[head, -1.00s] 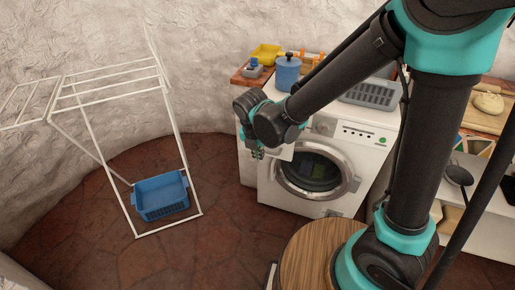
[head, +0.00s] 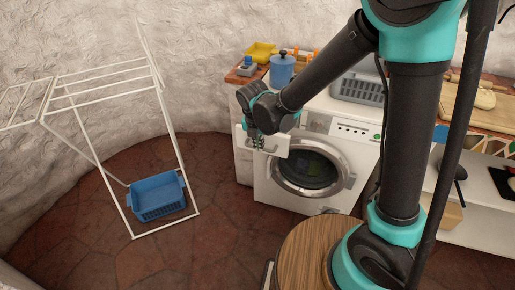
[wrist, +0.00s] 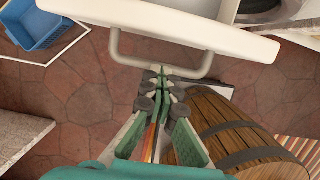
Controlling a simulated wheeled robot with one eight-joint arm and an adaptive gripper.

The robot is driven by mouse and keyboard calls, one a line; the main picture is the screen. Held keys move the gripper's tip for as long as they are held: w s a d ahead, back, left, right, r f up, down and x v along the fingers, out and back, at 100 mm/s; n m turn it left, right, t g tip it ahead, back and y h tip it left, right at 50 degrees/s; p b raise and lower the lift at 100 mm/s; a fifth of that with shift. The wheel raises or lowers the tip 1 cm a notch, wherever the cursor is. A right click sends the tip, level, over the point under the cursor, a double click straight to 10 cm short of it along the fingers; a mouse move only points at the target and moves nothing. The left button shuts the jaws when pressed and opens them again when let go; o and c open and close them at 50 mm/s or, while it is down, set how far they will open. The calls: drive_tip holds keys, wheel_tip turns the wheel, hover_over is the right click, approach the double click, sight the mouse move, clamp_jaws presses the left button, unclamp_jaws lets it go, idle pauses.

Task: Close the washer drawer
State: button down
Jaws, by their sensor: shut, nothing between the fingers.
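The washing machine (head: 310,175) is white with a round dark door and stands against the counter. Its drawer (head: 275,146) stands out from the top left of the front, a white panel in the head view. In the wrist view the drawer front (wrist: 205,28) is a wide white panel with a bar handle (wrist: 205,68) on its near side. My gripper (wrist: 163,76) is shut and empty, its green-padded fingers together at the handle's bar. Whether they touch the bar I cannot tell. In the head view my gripper (head: 260,143) is in front of the drawer and hides part of it.
A white drying rack (head: 165,120) with a blue basket (head: 158,196) stands at left. A wooden barrel (head: 310,240) is close in front of the washer. Floor between rack and washer is clear.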

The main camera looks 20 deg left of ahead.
drive_tip(key=w, duration=0.6)
drive_tip(key=w+d, duration=0.1)
drive_tip(key=w, duration=1.2)
drive_tip(key=shift+d, duration=0.25)
drive_tip(key=shift+s, duration=0.1)
drive_tip(key=shift+s+a, duration=0.1)
drive_tip(key=shift+s, duration=0.2)
drive_tip(key=s+r, duration=0.8)
drive_tip(key=r, duration=0.2)
drive_tip(key=shift+t, duration=0.4)
drive_tip(key=x, duration=1)
drive_tip(key=shift+a, duration=0.15)
drive_tip(key=shift+w+f, duration=0.2)
drive_tip(key=shift+w, duration=1)
drive_tip(key=shift+w+f, duration=0.1)
drive_tip(key=shift+w, duration=0.6)
